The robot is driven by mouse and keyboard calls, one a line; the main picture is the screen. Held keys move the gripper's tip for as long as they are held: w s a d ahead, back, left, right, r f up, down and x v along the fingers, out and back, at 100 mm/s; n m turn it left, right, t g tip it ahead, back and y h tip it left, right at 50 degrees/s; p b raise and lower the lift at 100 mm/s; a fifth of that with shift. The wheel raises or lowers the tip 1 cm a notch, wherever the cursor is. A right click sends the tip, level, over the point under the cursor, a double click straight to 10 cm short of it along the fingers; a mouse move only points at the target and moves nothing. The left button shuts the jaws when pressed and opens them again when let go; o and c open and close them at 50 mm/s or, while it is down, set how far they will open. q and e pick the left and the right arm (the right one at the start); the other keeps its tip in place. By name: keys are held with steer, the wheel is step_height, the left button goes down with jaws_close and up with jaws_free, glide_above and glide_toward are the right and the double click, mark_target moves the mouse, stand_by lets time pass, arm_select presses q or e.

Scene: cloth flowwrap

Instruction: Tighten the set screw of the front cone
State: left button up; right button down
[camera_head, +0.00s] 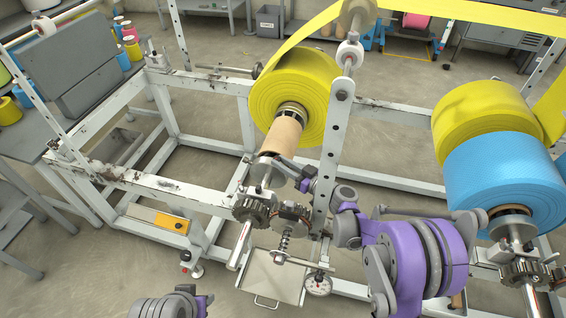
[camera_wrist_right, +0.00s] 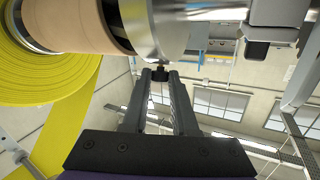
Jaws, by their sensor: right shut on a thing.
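The front cone (camera_head: 263,170) is silver metal and sits on the shaft at the near end of the brown cardboard core (camera_head: 283,136) of a yellow roll (camera_head: 300,90). In the right wrist view the cone (camera_wrist_right: 165,25) fills the top middle. A small brassy set screw (camera_wrist_right: 158,65) shows on its underside. My right gripper (camera_head: 281,165) reaches in from the right beside the cone. In the wrist view its fingertips (camera_wrist_right: 160,76) are closed around a small dark piece at the screw; the exact contact is partly hidden.
An upright perforated post (camera_head: 334,150) stands close to my right gripper. Dark gears (camera_head: 252,208), a spring and a dial gauge (camera_head: 318,284) lie below the cone. A blue roll (camera_head: 500,180) is at the right. The white frame's left bay is open.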

stand_by(0.3)
steer(key=c, duration=0.7)
jaws_free()
step_height(320, 180, up, 10)
steer(key=shift+p, duration=1.25)
